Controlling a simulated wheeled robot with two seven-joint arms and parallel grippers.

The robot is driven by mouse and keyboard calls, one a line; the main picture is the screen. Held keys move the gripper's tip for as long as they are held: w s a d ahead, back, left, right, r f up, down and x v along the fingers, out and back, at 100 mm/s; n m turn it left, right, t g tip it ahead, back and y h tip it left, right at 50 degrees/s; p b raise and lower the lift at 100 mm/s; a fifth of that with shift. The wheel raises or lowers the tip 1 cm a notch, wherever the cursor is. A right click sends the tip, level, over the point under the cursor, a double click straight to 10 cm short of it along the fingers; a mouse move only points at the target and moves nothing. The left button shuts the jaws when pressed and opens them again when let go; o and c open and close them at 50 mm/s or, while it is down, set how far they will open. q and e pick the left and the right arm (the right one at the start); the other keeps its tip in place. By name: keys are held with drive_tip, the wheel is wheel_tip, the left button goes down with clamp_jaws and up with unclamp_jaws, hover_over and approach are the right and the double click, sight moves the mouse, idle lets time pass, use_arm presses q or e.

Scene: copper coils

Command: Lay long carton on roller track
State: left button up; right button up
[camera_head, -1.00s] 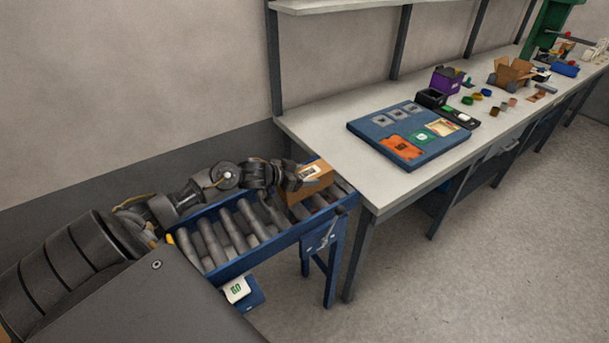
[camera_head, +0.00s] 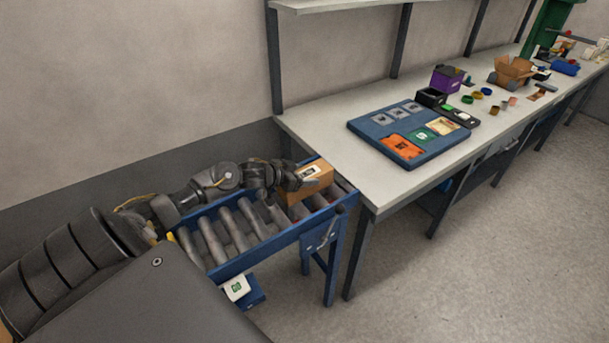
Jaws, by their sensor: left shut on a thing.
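The long carton (camera_head: 318,185) is a brown box with a white label on top. It is at the far right end of the roller track (camera_head: 262,246), close to the workbench edge. The track has a blue frame and grey rollers. My left gripper (camera_head: 290,180) reaches along the track from the left and is shut on the carton's near left end. The carton is low over the rollers; I cannot tell whether it rests fully on them. The gripper hides part of the carton's left side. My right gripper is out of view.
The workbench (camera_head: 370,187) adjoins the track's right end. It holds a blue board (camera_head: 387,155) with cards, a purple box (camera_head: 447,80), an open cardboard box (camera_head: 512,72) and small coloured rings. A white-and-green item (camera_head: 237,288) sits below the track. The rollers left of the carton are empty.

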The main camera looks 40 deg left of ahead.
use_arm(q)
drive_tip(key=shift+f, duration=0.1)
drive_tip(key=o, duration=1.3)
drive_tip(key=shift+f, duration=0.1)
drive_tip(key=shift+s, duration=0.1)
drive_tip(key=v, duration=1)
drive_tip(key=shift+s+r+b, duration=0.25)
drive_tip(key=shift+s+b, duration=0.05)
drive_tip(key=shift+b, duration=0.1)
